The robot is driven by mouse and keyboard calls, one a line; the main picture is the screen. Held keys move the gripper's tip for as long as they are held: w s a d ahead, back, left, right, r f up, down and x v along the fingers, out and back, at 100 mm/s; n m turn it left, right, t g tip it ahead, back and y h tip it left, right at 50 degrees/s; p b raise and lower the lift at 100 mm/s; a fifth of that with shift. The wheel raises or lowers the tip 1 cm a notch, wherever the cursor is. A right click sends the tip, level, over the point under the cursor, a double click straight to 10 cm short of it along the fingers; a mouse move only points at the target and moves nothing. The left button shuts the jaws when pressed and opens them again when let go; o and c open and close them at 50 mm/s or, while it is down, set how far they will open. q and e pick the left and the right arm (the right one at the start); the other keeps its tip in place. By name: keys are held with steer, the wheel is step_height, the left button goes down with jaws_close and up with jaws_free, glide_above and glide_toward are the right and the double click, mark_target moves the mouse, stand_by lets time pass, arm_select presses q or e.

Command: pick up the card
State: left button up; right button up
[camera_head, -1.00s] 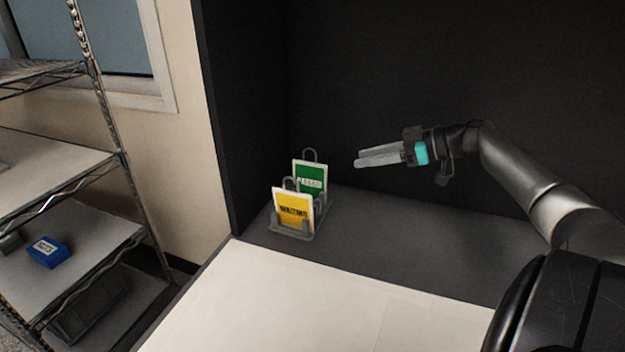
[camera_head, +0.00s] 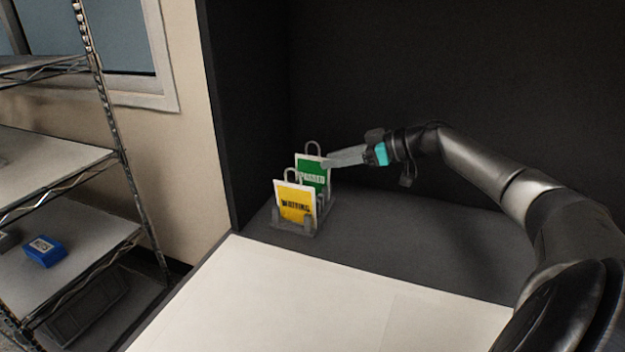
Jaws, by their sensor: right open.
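Two cards stand upright in a grey rack on the dark ledge: a yellow card (camera_head: 295,204) in front and a green card (camera_head: 313,174) with a white border behind it. The rack (camera_head: 293,228) has a wire loop behind each card. My right gripper (camera_head: 328,164) comes in from the right, open, with its fingertips at the right edge of the green card. The fingers overlap in this view, so I cannot tell whether they touch the card or stand around its edge. My left gripper is not in view.
A pale work surface (camera_head: 320,300) lies in front of the ledge. Dark panels (camera_head: 450,70) stand behind and to the left of the rack. A wire shelf (camera_head: 60,200) with a blue box (camera_head: 44,251) is at the far left. The ledge right of the rack is clear.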

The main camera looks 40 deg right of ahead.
mark_target(313, 165)
steer(key=shift+a+b+x, duration=0.2)
steer(key=shift+b+x, duration=0.55)
steer(key=shift+x, duration=1.2)
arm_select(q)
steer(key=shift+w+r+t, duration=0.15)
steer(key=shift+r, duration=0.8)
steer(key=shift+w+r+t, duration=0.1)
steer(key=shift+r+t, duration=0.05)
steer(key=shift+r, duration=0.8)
arm_select(e)
steer(key=shift+x, duration=0.95)
steer(key=shift+s, duration=0.1)
jaws_close()
